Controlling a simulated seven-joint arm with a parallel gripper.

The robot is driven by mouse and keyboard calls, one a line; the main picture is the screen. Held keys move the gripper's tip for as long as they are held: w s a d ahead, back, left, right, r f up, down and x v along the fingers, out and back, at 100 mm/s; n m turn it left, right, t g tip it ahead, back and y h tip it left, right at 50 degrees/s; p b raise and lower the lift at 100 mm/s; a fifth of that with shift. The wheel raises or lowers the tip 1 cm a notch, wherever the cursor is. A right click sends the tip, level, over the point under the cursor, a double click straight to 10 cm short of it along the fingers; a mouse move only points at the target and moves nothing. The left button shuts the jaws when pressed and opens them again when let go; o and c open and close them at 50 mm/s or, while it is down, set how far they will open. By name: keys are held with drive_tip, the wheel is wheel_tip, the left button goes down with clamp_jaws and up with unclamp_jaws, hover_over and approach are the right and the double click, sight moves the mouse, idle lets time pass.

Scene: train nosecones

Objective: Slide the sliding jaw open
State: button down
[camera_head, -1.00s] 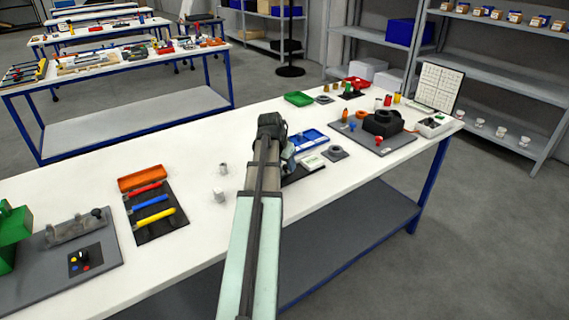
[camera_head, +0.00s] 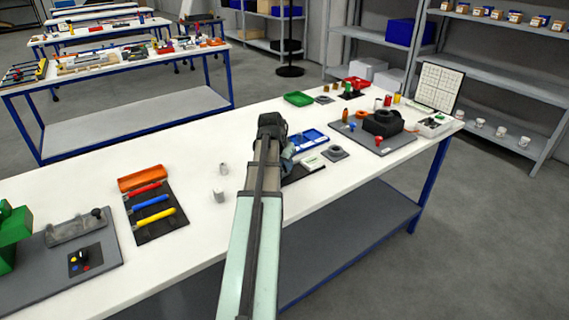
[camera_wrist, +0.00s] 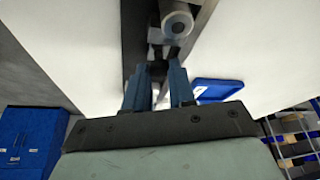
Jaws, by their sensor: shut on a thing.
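My gripper (camera_wrist: 158,72) has two blue fingers in the wrist view, closed around a small dark part at the lower end of a grey metal fixture. I take this part to be the sliding jaw's grip, but the fingers hide most of it. A round grey metal cylinder (camera_wrist: 177,23) sits just beyond the fingertips. In the head view my gripper (camera_head: 287,158) is low over the bench, beside a dark base plate (camera_head: 305,173). My arm hides most of the fixture there, so how far the jaw stands open cannot be told.
A blue tray (camera_head: 308,138) lies just behind the gripper; it also shows in the wrist view (camera_wrist: 215,88). A grey ring block (camera_head: 335,153) is to the right. Two small metal cylinders stand on the left, with clear white bench (camera_head: 200,235) around them.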

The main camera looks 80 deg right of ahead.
drive_tip(key=shift+s+d, duration=1.05)
drive_tip(key=c, duration=1)
unclamp_jaws()
drive_tip(key=shift+o, duration=0.2)
drive_tip(key=v, duration=1.4)
drive_tip(key=shift+w+f, duration=0.1)
drive_tip(key=shift+w, duration=0.05)
